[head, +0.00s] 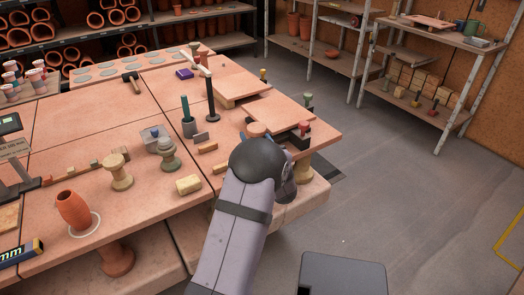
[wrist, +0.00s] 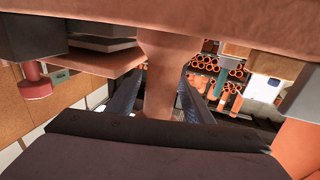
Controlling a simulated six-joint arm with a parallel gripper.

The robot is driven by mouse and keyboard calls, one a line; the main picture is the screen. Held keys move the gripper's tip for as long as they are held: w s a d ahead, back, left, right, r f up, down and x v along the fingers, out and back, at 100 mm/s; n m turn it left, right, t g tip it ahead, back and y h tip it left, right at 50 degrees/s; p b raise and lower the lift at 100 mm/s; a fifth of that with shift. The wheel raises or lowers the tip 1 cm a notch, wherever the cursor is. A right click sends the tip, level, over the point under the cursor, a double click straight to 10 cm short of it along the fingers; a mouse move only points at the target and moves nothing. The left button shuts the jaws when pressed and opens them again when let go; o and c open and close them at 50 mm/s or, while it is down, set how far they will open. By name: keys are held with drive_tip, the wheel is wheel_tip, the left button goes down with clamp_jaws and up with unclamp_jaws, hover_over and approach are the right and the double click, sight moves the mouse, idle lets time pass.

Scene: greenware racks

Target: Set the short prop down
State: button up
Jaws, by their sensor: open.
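In the wrist view, a terracotta column-shaped prop (wrist: 160,75) stands upright between the two dark fingers of my gripper (wrist: 157,92).
Spool-shaped props (head: 117,172), a tan block (head: 189,185), a terracotta vase (head: 73,210) and raised boards (head: 275,112) crowd the top. A small red-topped item (head: 301,128) sits near the right corner. Shelves (head: 430,85) stand behind; the floor (head: 400,190) at right is clear.

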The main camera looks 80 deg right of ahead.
drive_tip(key=v, duration=1.1)
